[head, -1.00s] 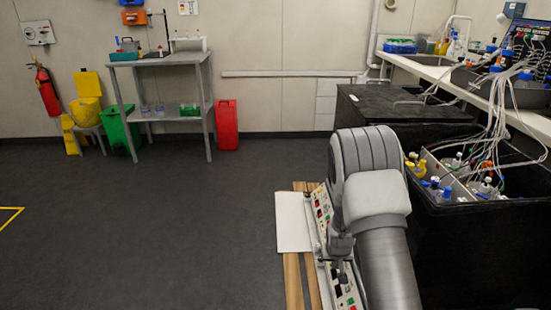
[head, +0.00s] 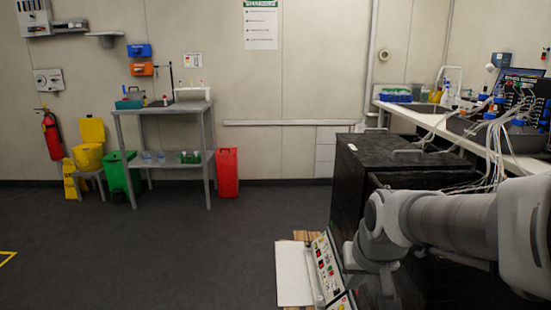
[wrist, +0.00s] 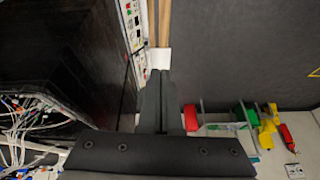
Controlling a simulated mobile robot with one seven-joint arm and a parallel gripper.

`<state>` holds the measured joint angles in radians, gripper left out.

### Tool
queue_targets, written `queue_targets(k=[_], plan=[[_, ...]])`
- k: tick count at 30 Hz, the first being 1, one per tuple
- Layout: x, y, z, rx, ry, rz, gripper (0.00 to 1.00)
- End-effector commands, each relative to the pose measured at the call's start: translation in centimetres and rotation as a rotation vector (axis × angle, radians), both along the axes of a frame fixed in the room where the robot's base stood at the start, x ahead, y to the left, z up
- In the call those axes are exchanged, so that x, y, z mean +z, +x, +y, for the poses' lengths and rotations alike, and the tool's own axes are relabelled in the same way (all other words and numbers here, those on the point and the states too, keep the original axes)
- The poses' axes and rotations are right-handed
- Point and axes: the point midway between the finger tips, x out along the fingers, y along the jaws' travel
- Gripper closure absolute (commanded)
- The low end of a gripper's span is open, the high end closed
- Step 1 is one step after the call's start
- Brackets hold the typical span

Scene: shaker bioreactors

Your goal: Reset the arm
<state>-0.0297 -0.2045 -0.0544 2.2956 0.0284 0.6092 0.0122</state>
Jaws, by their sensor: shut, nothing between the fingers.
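My gripper (wrist: 162,74) shows in the wrist view as two dark fingers side by side, shut with nothing between them. It hangs over the floor area beside the control panel (wrist: 133,28) and a white sheet or board (wrist: 159,57). In the head view my grey arm comes in from the right edge and bends down at its left end near the panel (head: 326,266). I cannot make out the fingers in the head view. The arm hides part of the black shaker units.
A black cabinet (head: 345,185) stands right of the panel. Tubes and bottles crowd the bench (head: 455,130) at right. A grey shelf table (head: 162,110), a red container (head: 227,172) and a green bin (head: 120,175) stand by the back wall. The dark floor at left is clear.

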Motion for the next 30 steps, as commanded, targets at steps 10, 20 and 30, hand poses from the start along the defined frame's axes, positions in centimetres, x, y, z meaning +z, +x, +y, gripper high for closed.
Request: queue_targets(k=[10,20,30], plan=[[4.1,-9.6,0.5,0.036,-0.021,-0.041,1.0],[7.6,-14.3,0.5,0.048,-0.044,-0.049,1.0],[15.9,-14.2,0.5,0.048,-0.042,-0.05,1.0]])
